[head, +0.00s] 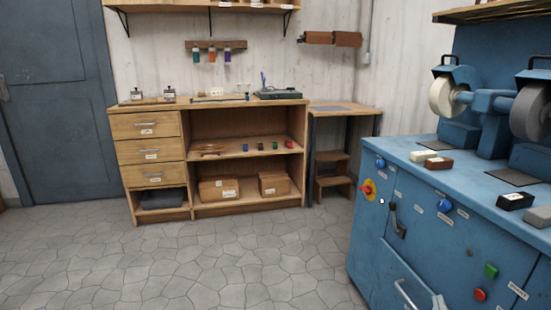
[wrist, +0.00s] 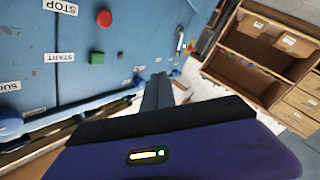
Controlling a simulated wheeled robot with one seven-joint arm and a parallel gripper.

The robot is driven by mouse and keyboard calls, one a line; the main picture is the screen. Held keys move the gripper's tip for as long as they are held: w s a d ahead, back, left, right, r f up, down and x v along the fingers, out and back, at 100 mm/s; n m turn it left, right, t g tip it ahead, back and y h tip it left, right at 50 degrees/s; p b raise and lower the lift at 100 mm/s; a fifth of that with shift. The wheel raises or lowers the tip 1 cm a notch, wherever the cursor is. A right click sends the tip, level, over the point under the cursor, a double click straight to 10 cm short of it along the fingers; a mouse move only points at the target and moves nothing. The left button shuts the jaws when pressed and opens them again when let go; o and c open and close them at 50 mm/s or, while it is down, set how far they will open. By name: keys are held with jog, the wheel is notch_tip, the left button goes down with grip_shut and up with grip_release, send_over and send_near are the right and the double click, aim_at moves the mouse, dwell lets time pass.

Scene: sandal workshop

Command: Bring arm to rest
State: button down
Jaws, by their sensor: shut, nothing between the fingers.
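My gripper (wrist: 158,84) shows in the wrist view as two dark fingers pressed together, with nothing between them. It is beside the front of a blue machine cabinet (wrist: 60,75), which fills the left of that view. I cannot tell the exact gap between them. The wrist picture is turned over, since the labels read upside down. My arm and gripper are not seen in the head view. The blue cabinet (head: 425,235) stands at the right there, with grinding wheels on top.
A wooden workbench (head: 158,150) with drawers and shelves stands at the back; it also shows in the wrist view (wrist: 225,70). A small side table (head: 345,108) with a step stool (head: 333,183) is beside it. A blue door (head: 55,100) is at left. The tiled floor (head: 230,260) between is clear.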

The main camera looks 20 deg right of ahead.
jog(key=s+a+t+y, duration=0.1)
jog(key=s+a+y, duration=0.2)
jog(key=s+a, duration=0.55)
jog(key=s+a+t+y, duration=0.25)
jog(key=s+a, duration=0.25)
jog(key=a, duration=0.6)
jog(key=s+a+r+g+y, duration=0.1)
jog(key=s+a+g+y, duration=0.15)
jog(key=s+a, duration=0.4)
jog(key=s+a+r+g+y, duration=0.1)
jog(key=s+a+y, duration=0.2)
jog(key=s, duration=0.7)
notch_tip(320, 180, up, 24)
jog(key=p, duration=2.4)
jog(key=shift+f, duration=0.25)
jog(key=shift+s+a, duration=0.1)
